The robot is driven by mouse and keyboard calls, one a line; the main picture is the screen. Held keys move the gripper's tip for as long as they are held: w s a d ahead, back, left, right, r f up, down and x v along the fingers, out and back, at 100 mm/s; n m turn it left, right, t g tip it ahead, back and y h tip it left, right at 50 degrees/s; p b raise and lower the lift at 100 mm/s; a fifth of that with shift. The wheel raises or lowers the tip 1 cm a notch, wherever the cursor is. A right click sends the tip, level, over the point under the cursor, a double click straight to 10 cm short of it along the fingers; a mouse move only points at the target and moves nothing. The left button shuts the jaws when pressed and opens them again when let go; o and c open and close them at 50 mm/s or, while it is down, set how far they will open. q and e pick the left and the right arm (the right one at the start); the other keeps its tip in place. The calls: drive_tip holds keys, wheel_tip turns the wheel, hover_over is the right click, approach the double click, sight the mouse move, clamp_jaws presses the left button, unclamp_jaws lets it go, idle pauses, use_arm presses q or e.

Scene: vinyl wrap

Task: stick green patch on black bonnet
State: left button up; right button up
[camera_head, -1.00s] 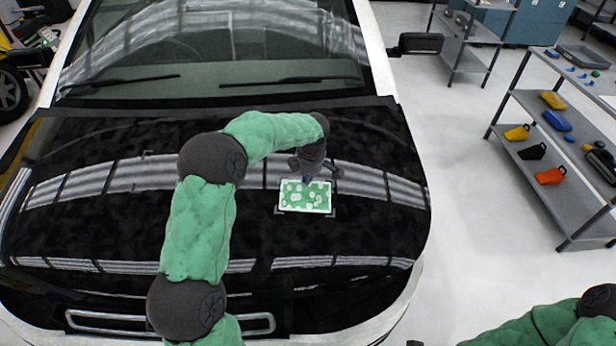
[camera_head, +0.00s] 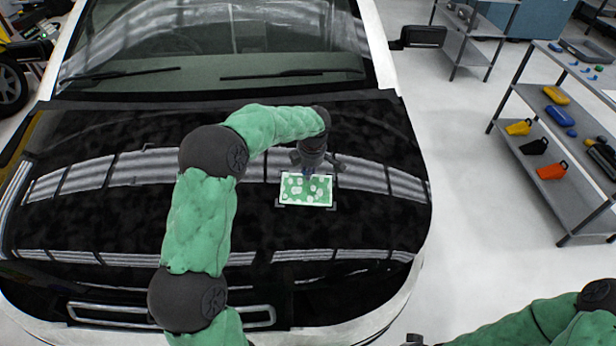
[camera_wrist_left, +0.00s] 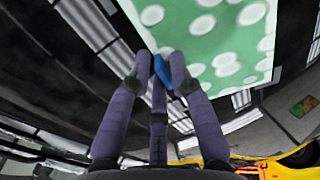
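The green patch (camera_head: 306,190), with white spots and a white border, lies on the right half of the black bonnet (camera_head: 110,225). Dark corner marks show around its edge. My left gripper (camera_head: 309,172) is at the patch's far edge, pointing down. In the left wrist view its purple fingers (camera_wrist_left: 160,75) are closed around a small blue piece (camera_wrist_left: 163,72) beside the patch (camera_wrist_left: 215,45). I cannot tell whether the blue piece is joined to the patch.
The windscreen (camera_head: 215,50) and wipers lie beyond the bonnet. A grey shelf (camera_head: 570,190) with yellow, black and orange items stands at the right, past clear floor (camera_head: 465,190). A yellow vehicle (camera_head: 12,75) is at the far left.

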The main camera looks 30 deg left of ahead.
use_arm(q)
drive_tip(key=shift+r, duration=0.15)
drive_tip(key=shift+d+r, duration=0.1)
drive_tip(key=shift+r, duration=0.25)
drive_tip(key=v, duration=1.1)
